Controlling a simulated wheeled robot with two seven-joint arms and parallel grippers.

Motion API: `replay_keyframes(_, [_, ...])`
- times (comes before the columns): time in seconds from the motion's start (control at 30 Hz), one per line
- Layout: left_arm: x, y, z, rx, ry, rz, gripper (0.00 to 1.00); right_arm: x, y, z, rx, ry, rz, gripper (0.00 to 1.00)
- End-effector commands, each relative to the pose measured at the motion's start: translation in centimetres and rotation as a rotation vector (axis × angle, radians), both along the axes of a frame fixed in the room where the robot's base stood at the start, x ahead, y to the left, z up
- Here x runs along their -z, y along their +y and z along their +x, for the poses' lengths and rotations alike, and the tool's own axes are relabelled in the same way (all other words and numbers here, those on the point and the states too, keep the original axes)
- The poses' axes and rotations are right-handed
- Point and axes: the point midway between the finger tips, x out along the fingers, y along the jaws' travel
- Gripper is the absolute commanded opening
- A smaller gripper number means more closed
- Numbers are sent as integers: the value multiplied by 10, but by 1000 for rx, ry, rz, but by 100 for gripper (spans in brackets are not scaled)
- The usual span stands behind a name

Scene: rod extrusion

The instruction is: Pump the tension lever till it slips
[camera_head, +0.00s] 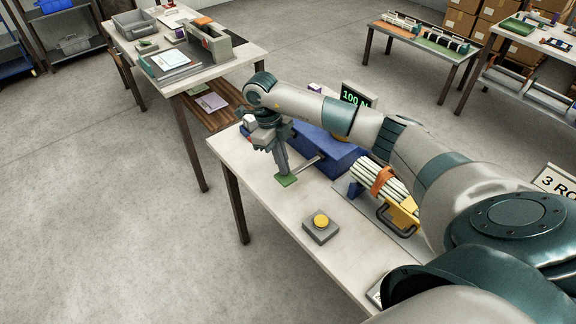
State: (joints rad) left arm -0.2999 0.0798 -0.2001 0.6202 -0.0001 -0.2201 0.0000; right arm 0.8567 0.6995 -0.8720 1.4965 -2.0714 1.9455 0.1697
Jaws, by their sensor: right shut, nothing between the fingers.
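A blue machine (326,150) stands on the light worktable. A thin metal lever (309,162) sticks out from its left side toward a small green pad (286,181). I cannot tell for sure whether the pad is fixed to the lever. My right gripper (283,168) points down just above the green pad, its fingers shut and empty. Whether the fingertips touch the pad is not clear. A display (355,97) behind my arm reads 100, with its unit partly hidden. My left gripper is not in view.
A grey box with a yellow button (321,221) sits near the worktable's (265,201) front edge. A bundle of pale rods with an orange strap (381,181) lies right of the machine. My right arm spans above both. Another table (176,84) stands behind, left.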

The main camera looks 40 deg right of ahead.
Motion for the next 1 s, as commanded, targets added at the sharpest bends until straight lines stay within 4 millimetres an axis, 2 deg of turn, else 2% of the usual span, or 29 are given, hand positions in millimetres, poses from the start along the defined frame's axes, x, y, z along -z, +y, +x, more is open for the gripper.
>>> replay_keyframes(0.27, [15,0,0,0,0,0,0,-7,11,24,-1,-2,1,0])
replay_keyframes(0.73, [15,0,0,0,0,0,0,-12,12,26,-1,-2,1,0])
replay_keyframes(0.87, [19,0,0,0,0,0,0,-20,13,29,-2,-3,3,0])
replay_keyframes(1.0, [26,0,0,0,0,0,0,-38,15,33,-2,-6,2,0])
